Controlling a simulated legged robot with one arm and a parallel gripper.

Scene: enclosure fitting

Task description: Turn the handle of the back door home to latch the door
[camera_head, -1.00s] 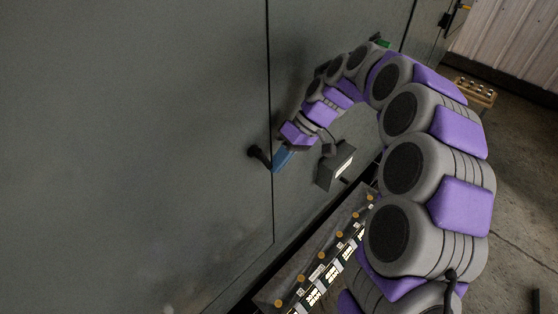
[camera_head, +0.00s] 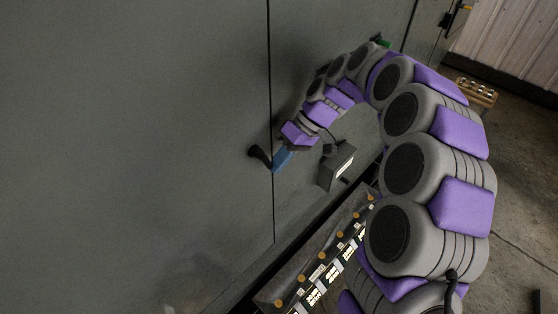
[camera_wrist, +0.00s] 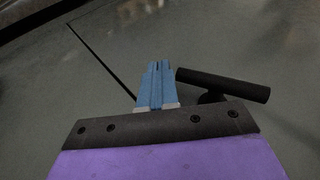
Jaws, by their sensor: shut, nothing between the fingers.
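The back door is a large grey panel (camera_head: 130,130) with a dark vertical seam at its right edge. Its black handle (camera_head: 259,155) sits near that seam. My gripper (camera_head: 280,162) has blue fingers and is close beside the handle, on its right in the head view. In the wrist view the black handle (camera_wrist: 225,84) is a bar on a round base, slanting slightly, just right of the fingertips of my gripper (camera_wrist: 159,68). The fingers are together with nothing between them. I cannot tell whether they touch the handle's end. The handle's base is partly hidden by my wrist.
A dark box with a pale face (camera_head: 337,168) stands right of the fingers, below my arm. A long tray (camera_head: 318,262) with electronic parts and orange round pieces lies below the door. A crate (camera_head: 475,92) sits on the floor at the right. Open floor (camera_head: 525,190) lies right of my arm.

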